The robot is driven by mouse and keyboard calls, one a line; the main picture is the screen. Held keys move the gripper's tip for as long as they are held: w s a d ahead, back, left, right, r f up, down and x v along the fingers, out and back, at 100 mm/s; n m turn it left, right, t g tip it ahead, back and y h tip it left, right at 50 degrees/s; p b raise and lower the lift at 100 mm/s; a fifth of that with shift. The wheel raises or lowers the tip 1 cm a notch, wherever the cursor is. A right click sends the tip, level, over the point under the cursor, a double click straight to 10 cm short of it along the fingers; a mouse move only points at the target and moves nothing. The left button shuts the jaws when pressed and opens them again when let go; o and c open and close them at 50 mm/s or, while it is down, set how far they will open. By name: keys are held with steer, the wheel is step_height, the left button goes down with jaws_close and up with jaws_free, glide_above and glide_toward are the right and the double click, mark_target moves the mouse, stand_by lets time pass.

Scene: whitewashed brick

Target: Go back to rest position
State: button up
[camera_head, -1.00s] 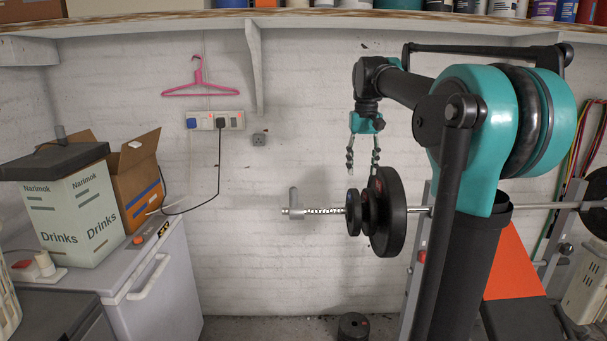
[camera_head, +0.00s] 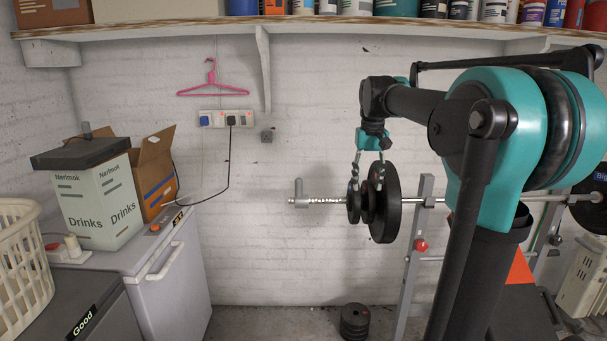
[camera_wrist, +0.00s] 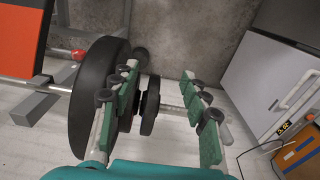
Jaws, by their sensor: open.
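My gripper (camera_head: 368,182) hangs pointing down from my raised arm, in front of the barbell's left end in the head view. Its fingers are apart with nothing held between them. In the wrist view, my gripper (camera_wrist: 165,98) shows two green-padded fingers spread wide. The barbell plates (camera_wrist: 95,100) show beyond and between the fingers. Whether the fingers touch the plates cannot be told, but nothing is gripped.
The barbell (camera_head: 325,202) with black plates (camera_head: 391,205) rests on a grey rack (camera_head: 413,250). A white chest freezer (camera_head: 165,275) bears a Drinks box (camera_head: 100,205) and a cardboard box (camera_head: 153,180). A white basket (camera_head: 20,265) is at left. A shelf (camera_head: 330,26) runs overhead. Loose weights (camera_head: 355,320) lie on the floor.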

steer(key=s+f+t, duration=0.2)
steer(key=s+f, duration=0.9)
steer(key=f, duration=0.4)
steer(key=s+f+t, duration=0.1)
steer(key=s+f, duration=1)
steer(key=f, duration=0.4)
steer(key=shift+s+d+f+t, duration=0.15)
steer(key=shift+s+d+t, duration=0.1)
steer(key=shift+t, duration=0.15)
steer(key=shift+d, duration=0.1)
